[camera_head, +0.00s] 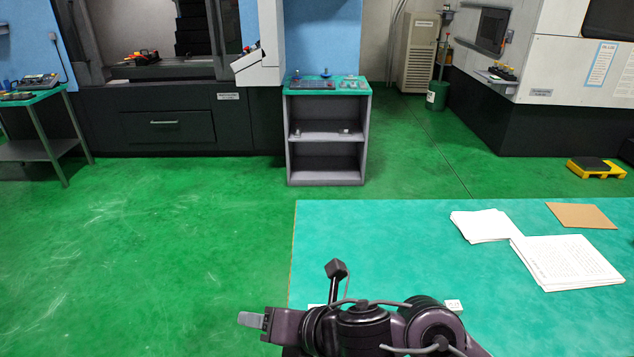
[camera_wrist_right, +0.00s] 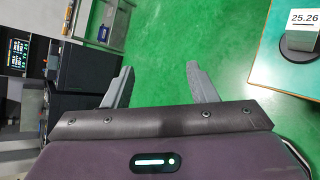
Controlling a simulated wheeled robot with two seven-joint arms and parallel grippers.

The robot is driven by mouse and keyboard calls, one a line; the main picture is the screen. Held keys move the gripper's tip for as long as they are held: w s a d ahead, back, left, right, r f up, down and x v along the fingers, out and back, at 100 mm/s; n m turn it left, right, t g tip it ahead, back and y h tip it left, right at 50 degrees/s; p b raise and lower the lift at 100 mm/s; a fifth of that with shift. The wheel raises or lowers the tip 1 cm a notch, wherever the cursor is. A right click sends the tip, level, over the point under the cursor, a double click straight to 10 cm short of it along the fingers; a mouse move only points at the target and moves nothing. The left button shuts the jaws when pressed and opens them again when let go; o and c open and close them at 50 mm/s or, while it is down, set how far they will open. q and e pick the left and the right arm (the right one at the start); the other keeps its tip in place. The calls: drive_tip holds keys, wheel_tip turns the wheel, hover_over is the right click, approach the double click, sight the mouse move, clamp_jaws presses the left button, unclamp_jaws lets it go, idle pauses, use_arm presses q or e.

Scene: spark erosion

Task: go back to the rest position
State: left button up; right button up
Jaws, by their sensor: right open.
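My right gripper (camera_head: 251,320) shows in the head view at the bottom, pointing left. It sits past the left edge of the turquoise table (camera_head: 390,235), over the green floor. The dark arm lies across the table's near part. In the right wrist view the two grey fingers of the right gripper (camera_wrist_right: 160,80) stand wide apart. Nothing is between them but the green floor further away. My left gripper is not in view.
Paper stacks (camera_head: 568,262) and a brown sheet (camera_head: 581,215) lie on the table's right side. A small shelf unit (camera_head: 326,178) stands beyond the table. A display reading 25.26 (camera_wrist_right: 304,18) shows on the table in the wrist view. The floor at left (camera_head: 150,250) is clear.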

drive_tip(key=w+d+f+m+t+h, duration=0.1)
drive_tip(key=d+f+m+h, duration=0.15)
drive_tip(key=d+m, duration=0.55)
drive_tip(key=d+f+m+t+h, duration=0.1)
drive_tip(key=d+m+t+h, duration=0.3)
drive_tip(key=m, duration=0.9)
drive_tip(key=s+d+f+m+g+h, duration=0.2)
drive_tip(key=s+d+f+m+g, duration=0.2)
drive_tip(key=s+d+f+m, duration=0.25)
drive_tip(key=s+d+f+m+g+h, duration=0.1)
drive_tip(key=s+d+f+m+g, duration=0.35)
drive_tip(key=d+m, duration=0.4)
wheel_tip(320, 180, down, 28)
drive_tip(key=s, duration=0.3)
drive_tip(key=s+d+f+g, duration=0.1)
drive_tip(key=s+d+f, duration=0.1)
drive_tip(key=s+f, duration=0.7)
drive_tip(key=s+d+f, duration=0.2)
drive_tip(key=s+f, duration=0.7)
drive_tip(key=s, duration=0.1)
drive_tip(key=shift+s+n+g, duration=0.15)
drive_tip(key=shift+n+g, duration=0.2)
drive_tip(key=shift+n, duration=0.05)
drive_tip(key=shift+h, duration=0.25)
